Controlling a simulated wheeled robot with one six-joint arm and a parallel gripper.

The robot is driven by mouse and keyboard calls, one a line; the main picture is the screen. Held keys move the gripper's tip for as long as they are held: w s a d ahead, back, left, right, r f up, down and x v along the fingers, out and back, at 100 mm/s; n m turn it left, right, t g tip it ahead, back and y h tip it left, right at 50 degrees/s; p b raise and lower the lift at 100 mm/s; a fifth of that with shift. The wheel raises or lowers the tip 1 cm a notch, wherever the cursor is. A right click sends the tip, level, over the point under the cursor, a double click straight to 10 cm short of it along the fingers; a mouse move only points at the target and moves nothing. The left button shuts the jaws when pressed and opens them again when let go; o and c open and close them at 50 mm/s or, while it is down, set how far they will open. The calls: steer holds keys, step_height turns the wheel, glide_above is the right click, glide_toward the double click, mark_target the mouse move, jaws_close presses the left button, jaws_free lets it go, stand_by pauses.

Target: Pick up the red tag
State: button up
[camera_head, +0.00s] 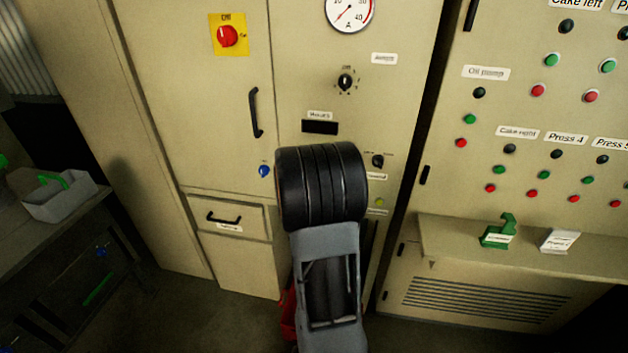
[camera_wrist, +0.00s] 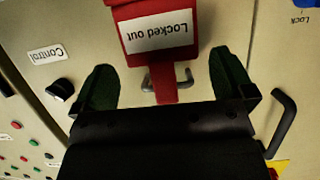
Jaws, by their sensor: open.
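The red tag (camera_wrist: 155,32) carries a white label reading "Locked out" and shows at the top middle of the wrist view, cut off by the frame edge. Its narrow red stem reaches down between the fingers of my gripper (camera_wrist: 165,82). The two dark green fingers are spread wide, one on each side of the stem, with visible gaps to it. A grey metal loop (camera_wrist: 184,80) shows behind the stem; I cannot tell whether they are joined. In the head view my arm hides the gripper, and I cannot make out the tag there.
A beige cabinet front stands close ahead, with a red switch (camera_head: 227,36), a black door handle (camera_head: 255,112) and a blue knob (camera_head: 264,171). At right, a ledge (camera_head: 470,250) bears a green object (camera_head: 498,232) and a white card (camera_head: 559,241). A grey carrier (camera_head: 60,205) sits at left.

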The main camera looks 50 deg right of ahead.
steer(key=shift+p+x, duration=0.45)
steer(key=shift+x, duration=2.3)
steer(key=shift+c, duration=0.2)
steer(key=c, duration=0.6)
